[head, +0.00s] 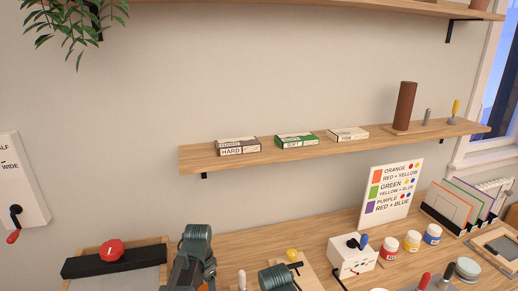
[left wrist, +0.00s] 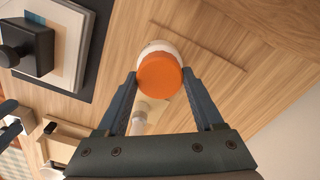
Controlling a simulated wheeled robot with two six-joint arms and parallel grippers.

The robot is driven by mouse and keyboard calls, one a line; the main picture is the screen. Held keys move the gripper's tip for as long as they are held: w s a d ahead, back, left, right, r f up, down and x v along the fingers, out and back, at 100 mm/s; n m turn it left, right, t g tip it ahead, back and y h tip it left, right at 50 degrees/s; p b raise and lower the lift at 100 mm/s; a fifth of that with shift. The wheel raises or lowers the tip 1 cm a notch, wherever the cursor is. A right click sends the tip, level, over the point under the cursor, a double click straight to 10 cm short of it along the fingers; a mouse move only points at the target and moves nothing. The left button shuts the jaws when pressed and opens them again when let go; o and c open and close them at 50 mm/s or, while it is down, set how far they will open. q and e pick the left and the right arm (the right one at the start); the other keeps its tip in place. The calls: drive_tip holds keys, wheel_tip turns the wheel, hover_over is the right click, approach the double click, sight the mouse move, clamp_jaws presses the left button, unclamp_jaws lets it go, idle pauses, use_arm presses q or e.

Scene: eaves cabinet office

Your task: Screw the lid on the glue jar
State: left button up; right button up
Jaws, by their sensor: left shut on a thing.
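My left gripper (left wrist: 158,82) is shut on an orange lid (left wrist: 160,76) in the left wrist view, with one finger on each side of it. A white, rounded jar (left wrist: 156,47) shows just behind the lid, mostly covered by it. I cannot tell whether the lid is seated on the jar or only held over it. In the head view my arm links rise at the bottom edge, and neither gripper's fingertips show. The jar and lid are not visible in the head view.
Red, yellow and blue paint jars (head: 412,242) stand at right, beside a white box with a crank (head: 352,256). A colour chart (head: 391,193) leans on the wall. A black bar with a red knob (head: 112,250) is at left. A wall shelf (head: 340,146) spans above.

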sight(206, 290)
use_arm(q)
drive_tip(key=o, duration=1.6)
drive_tip(key=shift+c, duration=0.2)
drive_tip(key=shift+r, duration=0.1)
use_arm(e)
drive_tip(key=shift+r, duration=0.1)
use_arm(q)
wheel_tip(206, 290, up, 14)
drive_tip(key=p, duration=1.4)
drive_tip(key=s+d+f+n+b, duration=0.1)
drive_tip(key=s+d+n, duration=0.1)
drive_tip(key=s+d, duration=0.3)
drive_tip(key=s+d+f+n+y+b, duration=0.1)
drive_tip(key=s+d+f+n+b, duration=0.1)
drive_tip(key=s+d, duration=0.3)
drive_tip(key=s+n, duration=0.1)
drive_tip(key=s, duration=0.3)
drive_tip(key=shift+s+d+f, duration=0.2)
drive_tip(key=shift+s+d, duration=0.05)
use_arm(e)
wheel_tip(206, 290, up, 10)
drive_tip(key=shift+r, duration=0.25)
